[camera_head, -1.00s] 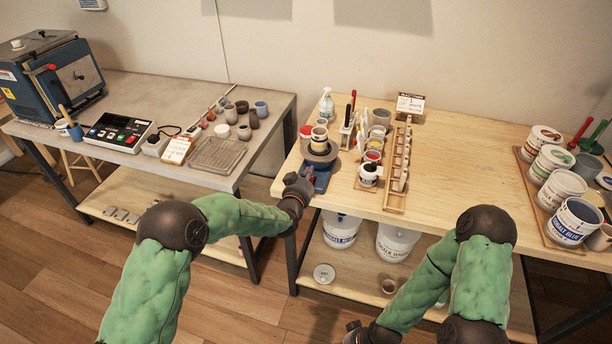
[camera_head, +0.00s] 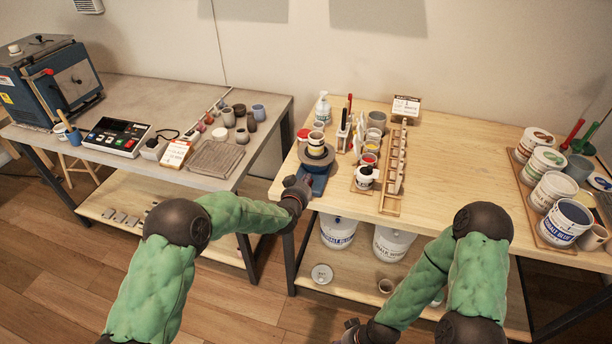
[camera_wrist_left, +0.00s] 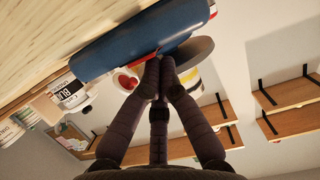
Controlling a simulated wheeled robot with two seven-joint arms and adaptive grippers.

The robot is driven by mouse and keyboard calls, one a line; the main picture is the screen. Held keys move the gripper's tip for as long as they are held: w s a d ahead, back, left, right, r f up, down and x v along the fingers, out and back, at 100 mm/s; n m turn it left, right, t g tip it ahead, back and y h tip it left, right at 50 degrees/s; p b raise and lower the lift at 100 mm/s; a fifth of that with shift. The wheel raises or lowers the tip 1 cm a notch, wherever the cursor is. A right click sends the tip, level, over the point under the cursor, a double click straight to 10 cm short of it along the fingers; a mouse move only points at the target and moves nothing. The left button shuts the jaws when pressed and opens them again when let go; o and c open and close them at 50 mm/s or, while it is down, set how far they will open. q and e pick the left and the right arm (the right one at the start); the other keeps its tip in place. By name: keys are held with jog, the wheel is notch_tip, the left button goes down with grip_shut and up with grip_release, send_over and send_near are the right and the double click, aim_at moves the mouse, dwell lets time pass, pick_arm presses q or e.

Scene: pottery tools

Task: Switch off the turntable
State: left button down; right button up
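The turntable stands at the left front corner of the wooden table, with a grey disc (camera_head: 314,160) on a blue base (camera_head: 319,185). A cup (camera_head: 316,142) sits on the disc. My left gripper (camera_head: 305,182) is at the front of the blue base. In the left wrist view the fingers (camera_wrist_left: 160,62) are drawn together, tips at the edge of the blue base (camera_wrist_left: 125,42), beside a red part (camera_wrist_left: 146,56) and under the grey disc (camera_wrist_left: 196,54). Contact cannot be told. My right gripper (camera_head: 351,331) is low at the bottom edge, its fingers unclear.
A rack of small cups (camera_head: 395,170) and glaze jars (camera_head: 365,175) stand right of the turntable. Large buckets (camera_head: 338,230) are on the shelf below. The grey table (camera_head: 165,90) lies left across a gap. The middle of the wooden table (camera_head: 460,160) is clear.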

pick_arm(q)
jog(key=shift+f+b, duration=0.2)
jog(key=shift+b, duration=0.1)
jog(key=shift+w+d+r, duration=0.1)
jog(key=shift+w, duration=0.05)
jog(key=shift+w+d+r, duration=0.1)
jog(key=shift+w+r, duration=0.1)
jog(key=shift+w, duration=0.25)
jog(key=shift+w+r, duration=0.15)
jog(key=shift+w, duration=0.05)
